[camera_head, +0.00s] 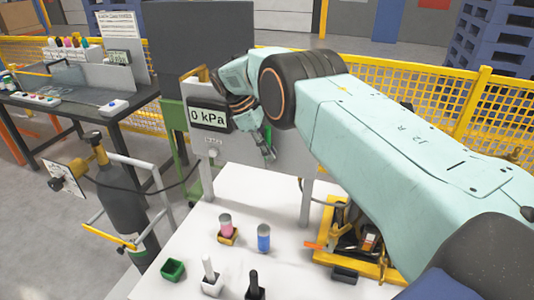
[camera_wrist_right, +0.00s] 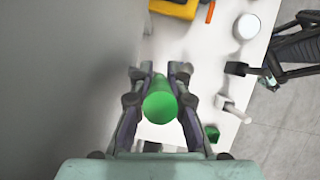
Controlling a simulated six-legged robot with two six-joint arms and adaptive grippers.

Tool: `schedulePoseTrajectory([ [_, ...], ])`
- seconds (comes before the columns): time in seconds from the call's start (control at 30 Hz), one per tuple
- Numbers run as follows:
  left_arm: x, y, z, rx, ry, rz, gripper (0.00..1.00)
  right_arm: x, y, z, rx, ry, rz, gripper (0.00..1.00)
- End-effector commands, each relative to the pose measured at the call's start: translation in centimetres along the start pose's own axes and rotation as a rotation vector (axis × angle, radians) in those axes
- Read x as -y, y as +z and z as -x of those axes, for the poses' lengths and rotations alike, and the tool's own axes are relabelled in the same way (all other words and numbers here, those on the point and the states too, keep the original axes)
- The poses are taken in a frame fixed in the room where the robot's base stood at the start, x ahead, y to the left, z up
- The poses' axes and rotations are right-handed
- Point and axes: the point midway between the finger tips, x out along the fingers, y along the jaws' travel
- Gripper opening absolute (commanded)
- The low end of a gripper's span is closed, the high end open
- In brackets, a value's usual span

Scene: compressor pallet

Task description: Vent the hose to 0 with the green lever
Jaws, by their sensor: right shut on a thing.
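The pressure display (camera_head: 208,116) on the grey panel (camera_head: 285,160) reads 0 kPa. My right gripper (camera_head: 266,150) is at the front of the panel, just right of the display, pointing down. In the right wrist view the round green end of the lever (camera_wrist_right: 160,106) sits between the two fingers of the right gripper (camera_wrist_right: 158,82), which is shut on it. A dark hose (camera_head: 165,192) runs from the gas cylinder (camera_head: 122,195) towards the panel. My left gripper is not in view.
The white table (camera_head: 200,245) holds a pink-topped container (camera_head: 226,227), a blue one (camera_head: 264,240), a green box (camera_head: 173,270), and white (camera_head: 211,280) and black (camera_head: 255,287) holders. A yellow tray (camera_head: 325,257) is at right. Yellow mesh fence (camera_head: 425,95) stands behind.

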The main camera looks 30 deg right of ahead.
Motion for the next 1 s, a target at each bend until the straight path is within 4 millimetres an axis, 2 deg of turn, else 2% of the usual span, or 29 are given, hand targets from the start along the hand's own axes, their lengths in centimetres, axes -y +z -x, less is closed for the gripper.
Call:
schedulePoseTrajectory([
  [0.2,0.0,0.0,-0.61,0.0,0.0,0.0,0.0,0.05,-0.01,-0.1,0.024,-0.003,0.004,0.0],
  [0.67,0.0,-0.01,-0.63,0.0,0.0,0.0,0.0,0.11,0.14,-0.1,0.033,-0.006,0.006,0.0],
  [0.7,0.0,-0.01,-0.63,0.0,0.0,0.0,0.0,0.11,0.13,-0.1,0.033,-0.006,0.006,0.16],
  [1.0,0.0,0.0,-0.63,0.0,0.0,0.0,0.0,0.08,0.06,-0.05,0.033,-0.007,0.005,0.39],
])
